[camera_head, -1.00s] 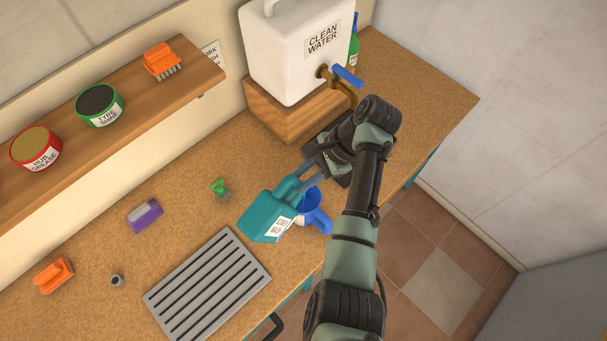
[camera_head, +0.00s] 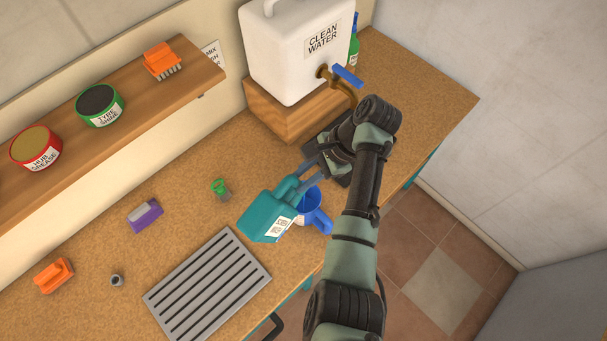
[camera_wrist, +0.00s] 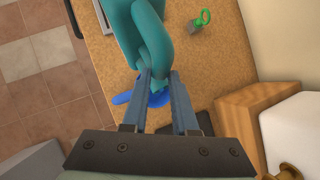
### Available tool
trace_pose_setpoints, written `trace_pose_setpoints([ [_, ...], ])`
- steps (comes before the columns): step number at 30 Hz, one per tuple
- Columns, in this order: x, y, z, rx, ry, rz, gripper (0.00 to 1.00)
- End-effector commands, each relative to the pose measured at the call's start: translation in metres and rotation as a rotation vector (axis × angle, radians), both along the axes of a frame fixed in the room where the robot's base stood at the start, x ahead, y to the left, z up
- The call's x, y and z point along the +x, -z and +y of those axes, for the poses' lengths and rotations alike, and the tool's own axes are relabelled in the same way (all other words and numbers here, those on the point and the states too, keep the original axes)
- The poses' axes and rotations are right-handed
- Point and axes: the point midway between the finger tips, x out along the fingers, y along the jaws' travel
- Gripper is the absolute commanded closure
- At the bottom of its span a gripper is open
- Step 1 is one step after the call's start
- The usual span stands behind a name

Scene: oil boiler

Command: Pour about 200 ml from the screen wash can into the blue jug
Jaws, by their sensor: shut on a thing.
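The teal screen wash can (camera_head: 264,216) is tilted over the bench, its label facing the front. My gripper (camera_head: 306,174) is shut on the can's handle; the wrist view shows the handle (camera_wrist: 152,45) between my two fingers (camera_wrist: 160,85). The blue jug (camera_head: 313,212) stands on the bench just right of and partly behind the can. In the wrist view a bit of the blue jug (camera_wrist: 150,100) shows below the can. The can's mouth is hidden, and I cannot see any liquid or the level in the jug.
A white clean water tank (camera_head: 297,50) with a brass tap stands on a wooden block (camera_head: 290,112) behind. A grey slatted grate (camera_head: 207,287), a purple block (camera_head: 145,215) and a small green-topped item (camera_head: 220,188) lie to the left. Free bench lies at the right.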

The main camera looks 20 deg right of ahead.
Motion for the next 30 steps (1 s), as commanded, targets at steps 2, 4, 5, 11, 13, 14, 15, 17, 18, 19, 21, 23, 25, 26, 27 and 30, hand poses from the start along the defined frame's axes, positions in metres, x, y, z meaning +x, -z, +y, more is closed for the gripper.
trace_pose_setpoints([
  [2,0.0005,-0.0009,0.0000,0.001,0.000,-0.001,1.00],
  [4,0.0005,-0.0009,0.0000,0.001,0.000,-0.001,1.00],
  [5,0.0005,-0.0009,0.0000,0.001,0.000,-0.001,1.00],
  [11,0.0008,0.0000,-0.0004,0.005,0.000,0.000,1.00],
  [13,0.0010,0.0009,-0.0008,0.011,0.001,0.003,1.00],
  [14,0.0010,0.0013,-0.0009,0.015,0.000,0.005,1.00],
  [15,0.0012,0.0020,-0.0014,0.020,0.000,0.008,1.00],
  [17,0.0014,0.0030,-0.0018,0.029,0.001,0.012,1.00],
  [18,0.0018,0.0035,-0.0023,0.035,0.000,0.015,1.00],
  [19,0.0021,0.0037,-0.0027,0.041,0.001,0.016,1.00],
  [21,0.0023,0.0045,-0.0035,0.051,0.001,0.021,1.00],
  [23,0.0024,0.0049,-0.0038,0.059,0.000,0.026,1.00],
  [25,0.0025,0.0044,-0.0042,0.065,0.001,0.027,1.00],
  [26,0.0025,0.0042,-0.0042,0.065,0.000,0.028,1.00],
  [27,0.0025,0.0040,-0.0042,0.066,0.000,0.029,1.00],
  [30,0.0024,0.0037,-0.0042,0.066,0.000,0.029,1.00],
])
